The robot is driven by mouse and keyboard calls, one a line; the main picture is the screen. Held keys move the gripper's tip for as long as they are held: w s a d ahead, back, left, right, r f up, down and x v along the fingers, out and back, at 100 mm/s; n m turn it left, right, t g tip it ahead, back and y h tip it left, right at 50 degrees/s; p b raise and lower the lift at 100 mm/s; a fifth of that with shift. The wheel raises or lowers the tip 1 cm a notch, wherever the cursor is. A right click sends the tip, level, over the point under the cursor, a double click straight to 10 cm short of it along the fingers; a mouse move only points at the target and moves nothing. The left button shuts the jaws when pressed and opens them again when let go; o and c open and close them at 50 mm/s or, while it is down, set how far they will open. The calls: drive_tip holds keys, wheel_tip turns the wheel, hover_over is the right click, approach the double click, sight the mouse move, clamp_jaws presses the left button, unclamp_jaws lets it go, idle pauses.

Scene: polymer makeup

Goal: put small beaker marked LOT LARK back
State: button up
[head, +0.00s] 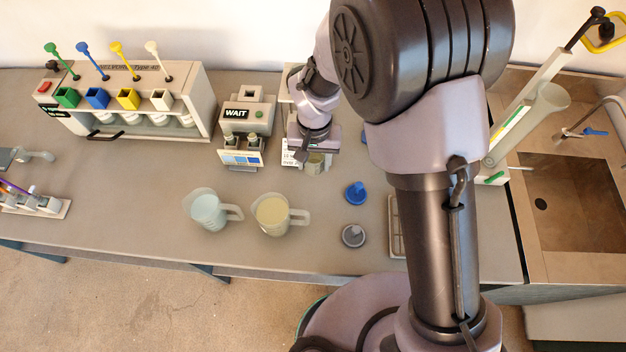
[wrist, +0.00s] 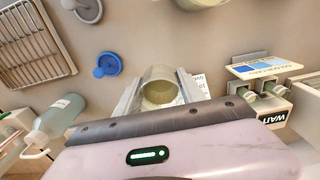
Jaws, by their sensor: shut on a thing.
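A small beaker (wrist: 161,86) with pale yellowish contents is between the two fingers of my gripper (wrist: 157,92) in the wrist view. My gripper is shut on it. In the head view the beaker (head: 316,163) shows only in part below my gripper (head: 312,150), near the bench's back middle. No LOT LARK marking is readable on it. A white printed card (head: 292,155) is just left of the beaker, and its edge shows in the wrist view (wrist: 200,84). I cannot tell whether the beaker touches the bench.
A WAIT device (head: 241,120) stands left of my gripper, with a dispenser (head: 135,100) farther left. Two jugs (head: 208,211) (head: 274,215) stand at the front. A blue item (head: 355,192) and a grey item (head: 353,236) lie nearby. A wire rack (wrist: 32,42) and a bottle (wrist: 60,118) show in the wrist view.

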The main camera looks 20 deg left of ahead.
sight(312, 186)
drive_tip(key=f+b, duration=0.1)
drive_tip(key=f, duration=0.4)
drive_tip(key=f+b, duration=0.2)
drive_tip(key=f, duration=0.3)
drive_tip(key=shift+s+a+f, duration=0.1)
drive_tip(key=shift+a+f, duration=0.1)
drive_tip(key=shift+f, duration=0.05)
drive_tip(key=o, duration=1.5)
drive_tip(key=shift+c, duration=0.2)
